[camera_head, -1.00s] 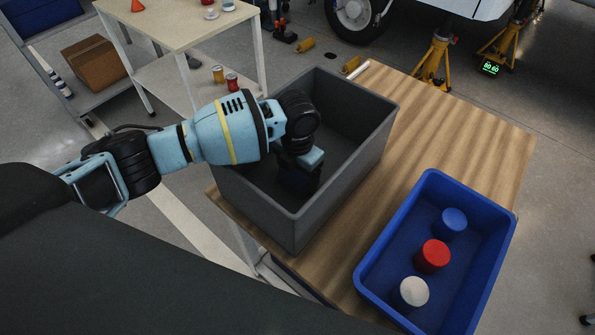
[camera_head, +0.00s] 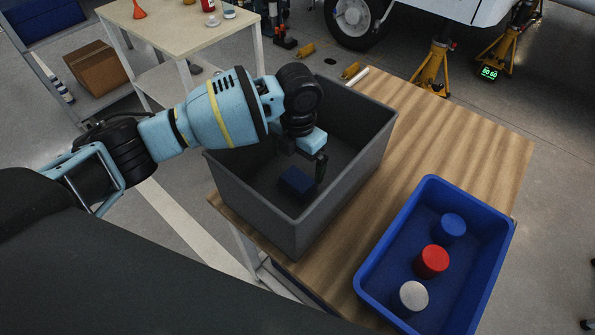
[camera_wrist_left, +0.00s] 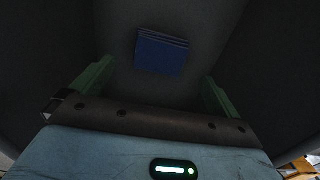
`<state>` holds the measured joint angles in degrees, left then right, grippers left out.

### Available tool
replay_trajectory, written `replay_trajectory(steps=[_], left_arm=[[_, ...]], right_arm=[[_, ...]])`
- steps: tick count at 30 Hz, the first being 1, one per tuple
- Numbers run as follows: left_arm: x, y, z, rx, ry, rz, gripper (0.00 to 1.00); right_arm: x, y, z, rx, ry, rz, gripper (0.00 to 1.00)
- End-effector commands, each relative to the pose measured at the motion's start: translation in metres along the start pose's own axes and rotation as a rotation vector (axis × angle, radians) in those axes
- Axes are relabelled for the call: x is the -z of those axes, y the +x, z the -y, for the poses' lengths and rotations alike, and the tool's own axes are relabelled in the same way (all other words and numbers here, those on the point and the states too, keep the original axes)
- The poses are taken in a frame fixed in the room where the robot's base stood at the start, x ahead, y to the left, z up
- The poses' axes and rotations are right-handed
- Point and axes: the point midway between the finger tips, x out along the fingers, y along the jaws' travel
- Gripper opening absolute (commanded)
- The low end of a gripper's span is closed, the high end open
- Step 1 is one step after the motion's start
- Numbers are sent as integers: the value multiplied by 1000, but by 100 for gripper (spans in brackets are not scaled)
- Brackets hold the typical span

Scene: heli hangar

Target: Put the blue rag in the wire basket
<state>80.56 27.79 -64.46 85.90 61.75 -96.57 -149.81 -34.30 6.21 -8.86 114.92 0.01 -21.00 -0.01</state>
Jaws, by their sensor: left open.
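The blue rag (camera_head: 296,183) is a folded dark-blue pad lying flat on the floor of a deep grey solid-walled bin (camera_head: 287,222). The rag also shows in the left wrist view (camera_wrist_left: 162,53), beyond and between the fingers. My left gripper (camera_head: 304,164) is inside the bin, above the rag and apart from it. In the left wrist view its green fingers (camera_wrist_left: 153,88) are spread, with nothing between them. No wire basket shows as such; the bin has solid walls. My right gripper is in no view.
The bin stands on a wooden table (camera_head: 455,135). A blue tray (camera_head: 368,275) beside it holds blue, red and white cylinders. Bare tabletop lies behind the tray. A second table (camera_head: 175,25), a cardboard box (camera_head: 95,68) and yellow jacks (camera_head: 433,65) are farther back.

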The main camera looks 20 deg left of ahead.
Motion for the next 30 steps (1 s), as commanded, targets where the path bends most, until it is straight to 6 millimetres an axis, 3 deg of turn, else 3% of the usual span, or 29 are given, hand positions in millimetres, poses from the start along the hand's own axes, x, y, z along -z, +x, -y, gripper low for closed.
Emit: replay_trajectory(steps=[3,9,30], left_arm=[[0,-23,0,-1,0,3,100],[0,-43,0,0,0,-1,100],[0,-47,0,0,0,-2,100]], right_arm=[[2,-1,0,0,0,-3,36],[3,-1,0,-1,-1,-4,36],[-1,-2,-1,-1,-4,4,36]])
